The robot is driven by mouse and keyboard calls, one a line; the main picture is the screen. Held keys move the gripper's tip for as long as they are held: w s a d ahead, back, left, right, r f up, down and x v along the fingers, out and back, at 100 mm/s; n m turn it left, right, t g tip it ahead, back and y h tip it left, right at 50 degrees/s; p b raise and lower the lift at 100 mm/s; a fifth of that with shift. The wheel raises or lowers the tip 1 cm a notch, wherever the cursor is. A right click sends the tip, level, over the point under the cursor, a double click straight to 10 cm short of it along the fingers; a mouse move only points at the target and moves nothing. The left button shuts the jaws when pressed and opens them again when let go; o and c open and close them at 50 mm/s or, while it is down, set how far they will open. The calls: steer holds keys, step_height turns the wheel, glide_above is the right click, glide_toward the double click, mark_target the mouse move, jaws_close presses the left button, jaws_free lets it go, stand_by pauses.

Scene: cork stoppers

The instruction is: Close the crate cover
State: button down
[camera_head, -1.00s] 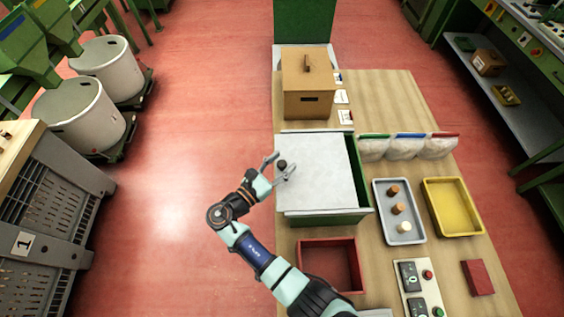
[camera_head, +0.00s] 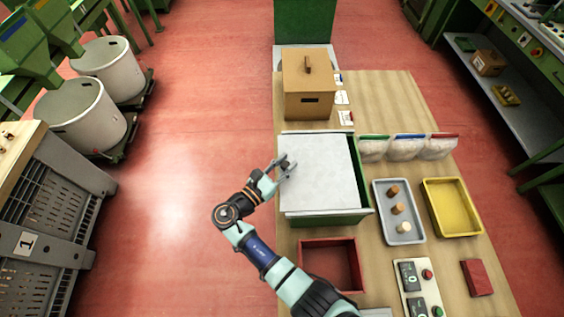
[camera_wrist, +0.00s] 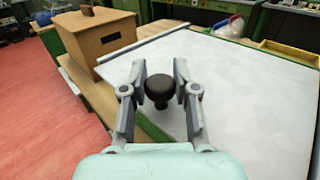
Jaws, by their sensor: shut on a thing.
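The pale grey crate cover (camera_head: 322,180) lies flat over most of the green crate (camera_head: 330,219). A dark open strip of the crate shows along the cover's right side. A black round knob (camera_wrist: 159,89) stands on the cover near its left edge; in the head view my fingers hide it. My gripper (camera_head: 287,164) reaches in from the left and is shut on the knob. In the wrist view its two fingers (camera_wrist: 160,92) stand on either side of the knob.
A cardboard box (camera_head: 308,85) stands behind the crate and a red open box (camera_head: 330,262) in front. To the right are clear bags (camera_head: 405,147), a grey tray (camera_head: 412,230) with stoppers and a yellow tray (camera_head: 452,208). Red floor (camera_head: 170,200) is free on the left.

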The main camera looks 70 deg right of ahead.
mark_target(298, 169)
steer(key=s, duration=0.1)
steer(key=s+p, duration=0.1)
steer(key=s+d+p, duration=0.1)
steer(key=shift+s+d+r, duration=0.1)
steer(key=shift+r, duration=0.2)
steer(key=shift+s+f, duration=0.15)
steer(key=shift+f, duration=0.05)
steer(key=c, duration=1.3)
jaws_free()
steer(key=o, duration=0.4)
steer(key=shift+s+d+f, duration=0.1)
steer(key=shift+s, duration=0.05)
steer(key=shift+o, duration=0.2)
steer(key=v, duration=1.2)
